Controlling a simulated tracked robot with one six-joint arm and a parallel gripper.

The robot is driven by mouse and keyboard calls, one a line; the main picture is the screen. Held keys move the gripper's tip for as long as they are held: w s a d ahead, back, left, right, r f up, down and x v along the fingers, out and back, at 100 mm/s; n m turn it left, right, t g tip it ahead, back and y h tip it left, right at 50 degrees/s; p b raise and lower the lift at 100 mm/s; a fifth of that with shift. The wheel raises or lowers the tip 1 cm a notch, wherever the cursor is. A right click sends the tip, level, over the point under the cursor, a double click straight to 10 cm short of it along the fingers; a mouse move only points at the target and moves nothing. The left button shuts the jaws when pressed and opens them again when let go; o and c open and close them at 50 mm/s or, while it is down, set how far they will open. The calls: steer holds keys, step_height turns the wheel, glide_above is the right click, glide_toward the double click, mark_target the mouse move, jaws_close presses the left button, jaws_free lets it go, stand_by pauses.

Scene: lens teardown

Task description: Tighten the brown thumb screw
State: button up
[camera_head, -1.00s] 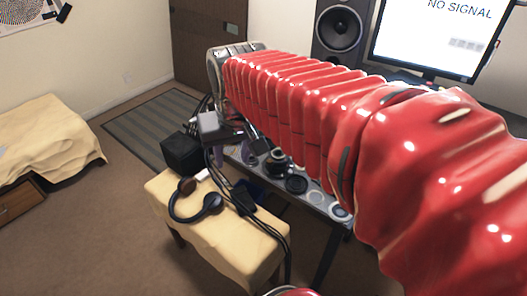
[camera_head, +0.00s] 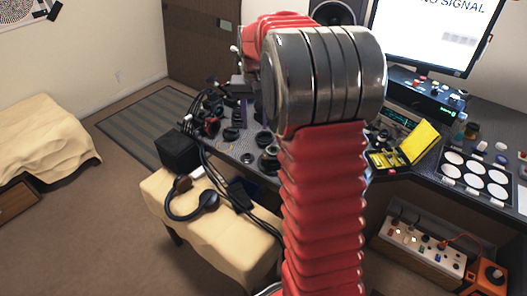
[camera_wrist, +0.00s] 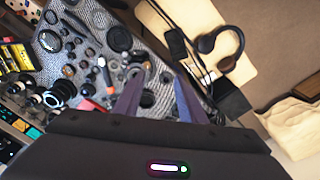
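My gripper (camera_wrist: 159,76) shows in the wrist view with its two dark, purplish fingers spread apart and nothing seen between their tips. It is over the grey work mat (camera_wrist: 97,18), which bears several dark lens rings and small parts. I cannot pick out the brown thumb screw for certain in either view; the parts are small and blurred. In the head view my red arm and its metal joint hide part of the desk (camera_head: 232,153), and I cannot make out the fingers clearly there.
A yellow case (camera_head: 418,142) stands open on the desk, near a tray of white discs (camera_head: 475,175). Black headphones (camera_head: 190,208) and cables lie on a cloth-covered stool (camera_head: 220,245). A power strip box (camera_head: 420,243) stands below the desk.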

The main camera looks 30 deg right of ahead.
steer(key=m, duration=0.1)
glide_above(265, 157)
step_height(265, 157, down, 5)
steer(key=shift+r+g, duration=0.1)
steer(key=shift+g, duration=0.3)
step_height(265, 157, down, 14)
steer(key=shift+r, duration=0.1)
stand_by(0.3)
steer(key=shift+c, duration=0.3)
jaws_close()
steer(key=shift+d, duration=0.15)
